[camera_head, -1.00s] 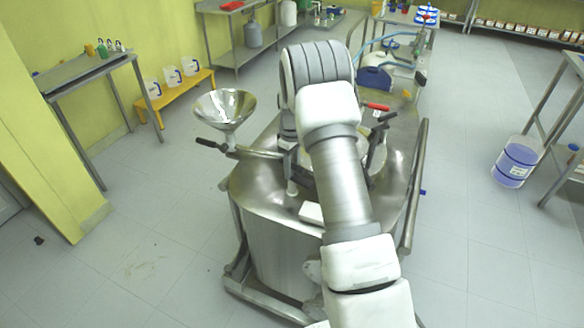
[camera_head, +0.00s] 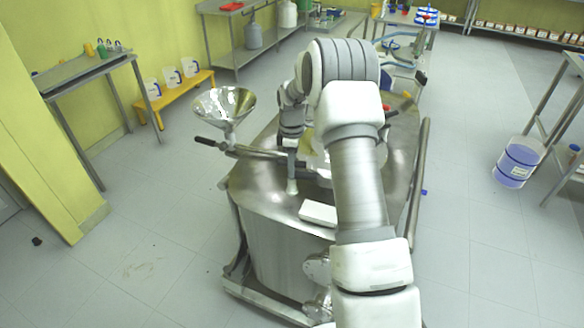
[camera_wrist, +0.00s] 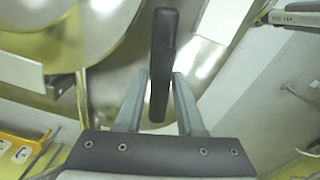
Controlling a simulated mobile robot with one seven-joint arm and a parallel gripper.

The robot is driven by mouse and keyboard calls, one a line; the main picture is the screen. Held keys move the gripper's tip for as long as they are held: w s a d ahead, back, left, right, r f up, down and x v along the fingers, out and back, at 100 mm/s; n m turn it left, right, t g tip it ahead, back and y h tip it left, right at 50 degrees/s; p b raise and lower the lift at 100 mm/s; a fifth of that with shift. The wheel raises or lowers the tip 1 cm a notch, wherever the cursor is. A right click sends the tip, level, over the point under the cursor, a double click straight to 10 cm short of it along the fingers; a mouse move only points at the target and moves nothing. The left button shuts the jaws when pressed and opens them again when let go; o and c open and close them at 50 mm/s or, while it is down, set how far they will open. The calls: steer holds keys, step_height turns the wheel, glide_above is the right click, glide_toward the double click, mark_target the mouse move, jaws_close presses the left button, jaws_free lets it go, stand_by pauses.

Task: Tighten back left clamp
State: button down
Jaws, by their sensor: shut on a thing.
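In the wrist view a black clamp handle (camera_wrist: 164,35) stands upright between the fingers of my gripper (camera_wrist: 160,76), which is shut on it. Behind the handle is the shiny round metal of the reactor lid (camera_wrist: 90,45). My wrist comes down at the left of the lid, and the clamp in my grip cannot be made out there. The steel reactor body (camera_head: 262,195) shows in front of my wrist.
A steel funnel (camera_head: 224,106) stands on the reactor's left, with a black-gripped bar (camera_head: 207,142) below it. A white block (camera_head: 318,213) lies on the front of the reactor top. A bucket (camera_head: 518,162) is at the right.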

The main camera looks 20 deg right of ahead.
steer(key=n, duration=0.6)
steer(key=shift+r+n, duration=0.1)
steer(key=shift+n, duration=0.2)
steer(key=n+p, duration=0.1)
steer(key=n, duration=0.4)
steer(key=shift+n+p, duration=0.3)
steer(key=c, duration=0.8)
jaws_free()
step_height(320, 180, up, 17)
steer(key=shift+r, duration=0.15)
